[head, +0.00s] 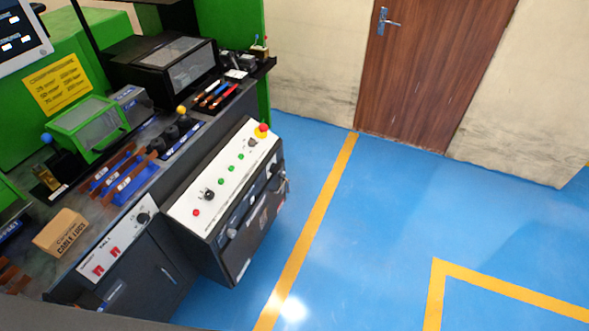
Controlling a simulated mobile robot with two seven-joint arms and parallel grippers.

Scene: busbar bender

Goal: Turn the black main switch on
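A control box with a white sloped panel (222,180) stands at the front of the green machine. A black knob (209,194) sits near the panel's lower left end, and a smaller dark knob (252,142) sits near its upper right end. Another black knob (143,217) is on the separate white panel at left. Labels are too small to read, so I cannot tell which knob is the main switch or its position. Neither of my grippers is in view.
The panel also has a red button (196,212), several green buttons and a red-and-yellow emergency stop (262,131). A cardboard box (62,233) and copper bars lie on the worktop. Blue floor (370,230) is clear right of the machine, toward a brown door (432,65).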

